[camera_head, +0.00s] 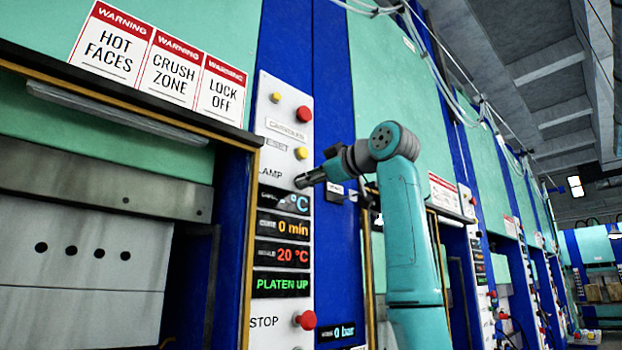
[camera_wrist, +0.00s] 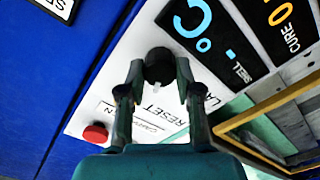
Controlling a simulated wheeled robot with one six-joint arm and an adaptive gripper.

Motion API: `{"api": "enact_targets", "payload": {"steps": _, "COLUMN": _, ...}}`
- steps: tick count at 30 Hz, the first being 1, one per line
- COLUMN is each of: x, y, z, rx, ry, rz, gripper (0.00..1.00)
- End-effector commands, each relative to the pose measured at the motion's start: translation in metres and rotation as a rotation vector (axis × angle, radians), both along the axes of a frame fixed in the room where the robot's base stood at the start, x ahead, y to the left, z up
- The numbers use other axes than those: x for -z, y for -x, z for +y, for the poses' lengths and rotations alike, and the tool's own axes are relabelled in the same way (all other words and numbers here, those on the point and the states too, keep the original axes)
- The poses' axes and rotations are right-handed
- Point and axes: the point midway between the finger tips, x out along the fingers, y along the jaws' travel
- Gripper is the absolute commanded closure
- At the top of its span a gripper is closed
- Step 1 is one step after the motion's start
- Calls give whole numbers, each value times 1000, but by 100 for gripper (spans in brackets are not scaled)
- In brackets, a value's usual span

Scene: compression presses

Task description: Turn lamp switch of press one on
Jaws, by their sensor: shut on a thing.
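The lamp switch (camera_wrist: 159,66) is a dark round knob on the white control panel (camera_head: 267,338) of the nearest press. A small pale mark shows at its lower edge in the wrist view. My gripper (camera_wrist: 158,78) is shut on the knob, with one finger on each side of it. In the head view my gripper (camera_head: 300,181) meets the panel beside the LAMP label and hides the switch. The LAMP label is partly covered by a finger in the wrist view. I cannot tell which setting the knob is at.
Above the switch are a yellow button (camera_head: 301,153) and a red button (camera_head: 304,114). Below it are displays, including a green PLATEN UP display (camera_head: 282,284), and a red stop button (camera_head: 306,320). An orange-edged frame (camera_wrist: 262,112) stands near the panel. More presses line the right.

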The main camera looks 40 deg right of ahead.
Motion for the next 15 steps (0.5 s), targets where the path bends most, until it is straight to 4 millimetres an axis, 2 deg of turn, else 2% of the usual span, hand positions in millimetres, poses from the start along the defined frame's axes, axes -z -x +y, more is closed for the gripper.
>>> {"api": "enact_targets", "payload": {"steps": 8, "x": 1, "y": 0, "z": 0, "rx": -1, "ry": -178, "rz": 8, "gripper": 100}}
{"api": "enact_targets", "payload": {"steps": 15, "x": 1, "y": 0, "z": 0, "rx": -1, "ry": -404, "rz": 16, "gripper": 100}}
